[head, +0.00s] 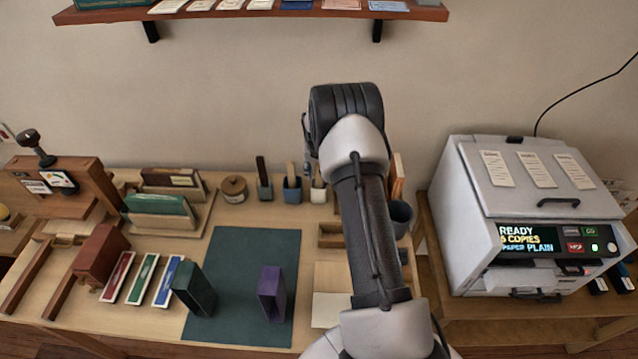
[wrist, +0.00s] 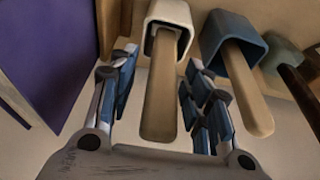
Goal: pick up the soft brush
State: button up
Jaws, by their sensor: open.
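Three small cups stand in a row at the back of the table, each with an upright handle. The white cup (head: 318,194) holds a pale wooden handle (wrist: 160,95), the blue cup (head: 291,193) a wooden handle (wrist: 246,85), and the grey-green cup (head: 264,190) a dark handle (head: 261,167). Any bristles are hidden inside the cups, so I cannot tell which is the soft brush. In the wrist view my gripper (wrist: 160,65) is open, its fingers either side of the white cup's handle, not visibly touching it.
A purple upright holder (head: 271,293) and a dark green one (head: 194,289) stand on the green mat (head: 240,258). A round wooden pot (head: 234,189) is left of the cups. A grey cup (head: 401,218) is right of my arm. A wall shelf (head: 250,14) hangs above.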

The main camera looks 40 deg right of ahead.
jog(key=shift+f, duration=0.1)
jog(key=shift+c, duration=0.2)
grip_shut()
